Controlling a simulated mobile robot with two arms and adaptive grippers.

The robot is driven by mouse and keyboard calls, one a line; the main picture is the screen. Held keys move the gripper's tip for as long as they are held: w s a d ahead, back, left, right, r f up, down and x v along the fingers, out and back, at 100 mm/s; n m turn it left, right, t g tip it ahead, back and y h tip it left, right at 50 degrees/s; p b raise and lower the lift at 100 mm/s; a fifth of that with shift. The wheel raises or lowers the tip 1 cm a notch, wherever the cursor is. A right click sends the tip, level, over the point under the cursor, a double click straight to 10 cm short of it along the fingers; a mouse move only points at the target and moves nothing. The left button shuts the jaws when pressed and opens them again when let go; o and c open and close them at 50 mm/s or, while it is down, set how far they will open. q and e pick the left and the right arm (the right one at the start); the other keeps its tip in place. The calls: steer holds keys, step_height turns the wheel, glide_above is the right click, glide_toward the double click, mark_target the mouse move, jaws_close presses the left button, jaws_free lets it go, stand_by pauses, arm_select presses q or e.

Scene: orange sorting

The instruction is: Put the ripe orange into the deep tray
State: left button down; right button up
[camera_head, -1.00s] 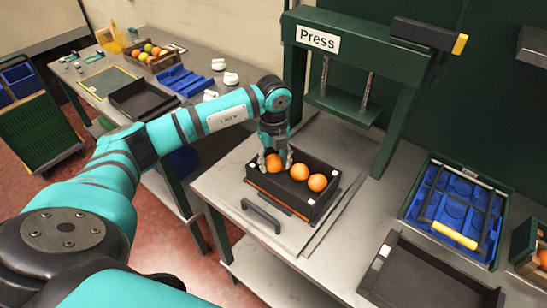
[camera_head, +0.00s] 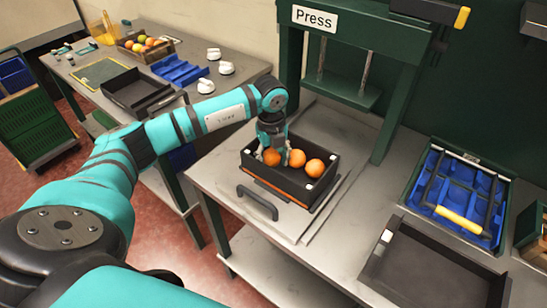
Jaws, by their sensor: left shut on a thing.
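A deep black tray (camera_head: 283,186) sits on the press bench with three oranges in a row inside it. My left gripper (camera_head: 270,153) reaches down into the tray's left part and is shut on the left orange (camera_head: 272,157), which it partly hides. The middle orange (camera_head: 297,158) and the right orange (camera_head: 315,168) lie free beside it. All three look equally orange in colour. My right gripper is not in view.
The green press (camera_head: 352,40) stands behind the tray. A handle (camera_head: 257,203) lies in front of it. An empty shallow black tray (camera_head: 428,265) and a blue crate (camera_head: 458,190) are at right. A fruit crate (camera_head: 146,50) stands on the far-left table.

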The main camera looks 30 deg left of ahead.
mark_target(267, 152)
arm_select(q)
steer(key=shift+c, duration=1.1)
jaws_free()
steer(key=shift+s+a+f, duration=0.15)
steer(key=shift+s+f, duration=0.2)
steer(key=shift+f, duration=0.35)
steer(key=shift+o, duration=0.5)
steer(key=shift+a, duration=0.1)
steer(key=shift+r, duration=0.15)
steer(key=shift+w+a+r+p, duration=0.1)
steer(key=shift+w+r+p, duration=0.05)
steer(key=shift+r+p, duration=0.25)
steer(key=shift+w+a+r+p, duration=0.1)
steer(key=shift+w+r+p, duration=0.05)
steer(key=shift+r+p, duration=0.25)
steer(key=r+p, duration=0.1)
steer(key=r, duration=0.1)
steer(key=s+r+p, duration=0.1)
steer(key=r, duration=0.1)
steer(key=shift+a+r, duration=0.1)
steer(key=shift+r, duration=0.05)
steer(key=shift+w+d+r+p, duration=0.1)
steer(key=shift+w+r+p, duration=0.1)
steer(key=shift+r+p, duration=0.25)
steer(key=shift+w+d+r+p, duration=0.1)
steer(key=shift+w+r+p, duration=0.05)
steer(key=shift+r+p, duration=0.25)
steer(key=shift+s+r+p, duration=0.1)
steer(key=shift+r+p, duration=0.4)
steer(key=shift+r, duration=0.4)
